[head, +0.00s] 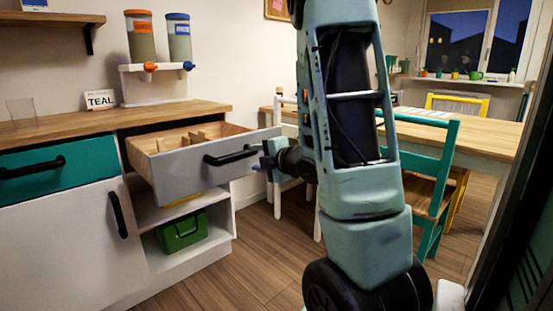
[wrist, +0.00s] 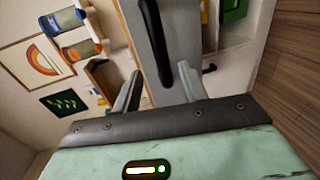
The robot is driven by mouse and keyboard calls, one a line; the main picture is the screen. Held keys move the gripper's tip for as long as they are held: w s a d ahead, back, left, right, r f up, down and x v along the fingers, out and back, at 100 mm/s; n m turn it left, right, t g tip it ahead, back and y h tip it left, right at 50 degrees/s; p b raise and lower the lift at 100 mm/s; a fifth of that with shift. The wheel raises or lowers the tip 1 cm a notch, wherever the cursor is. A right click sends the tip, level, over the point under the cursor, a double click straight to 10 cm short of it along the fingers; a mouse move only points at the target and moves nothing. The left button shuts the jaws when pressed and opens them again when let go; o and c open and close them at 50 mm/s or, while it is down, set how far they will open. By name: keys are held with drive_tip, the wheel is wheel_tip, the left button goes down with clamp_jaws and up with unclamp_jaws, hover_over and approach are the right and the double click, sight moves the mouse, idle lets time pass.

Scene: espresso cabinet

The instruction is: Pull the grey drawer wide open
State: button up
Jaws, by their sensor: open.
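The grey drawer (head: 205,165) stands far out of the cabinet in the head view, with its wooden inside and dividers showing. Its black bar handle (head: 230,155) is on the front. My gripper (head: 264,161) is at the right end of the drawer front, just right of the handle. In the wrist view the grey front (wrist: 185,35) fills the upper middle, and the handle (wrist: 153,38) runs down to between the two spread fingers of my gripper (wrist: 158,72). The fingers are open, with visible gaps to the handle. Whether either touches the front cannot be told.
A teal drawer (head: 60,170) is shut at the left, above a white door (head: 70,240). A green box (head: 183,231) sits on the open shelf below the grey drawer. A teal chair (head: 440,160) and a table stand at the right. Floor in front is clear.

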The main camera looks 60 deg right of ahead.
drive_tip(key=b+v, duration=0.7)
drive_tip(key=v, duration=0.1)
drive_tip(key=shift+f, duration=0.15)
idle(0.6)
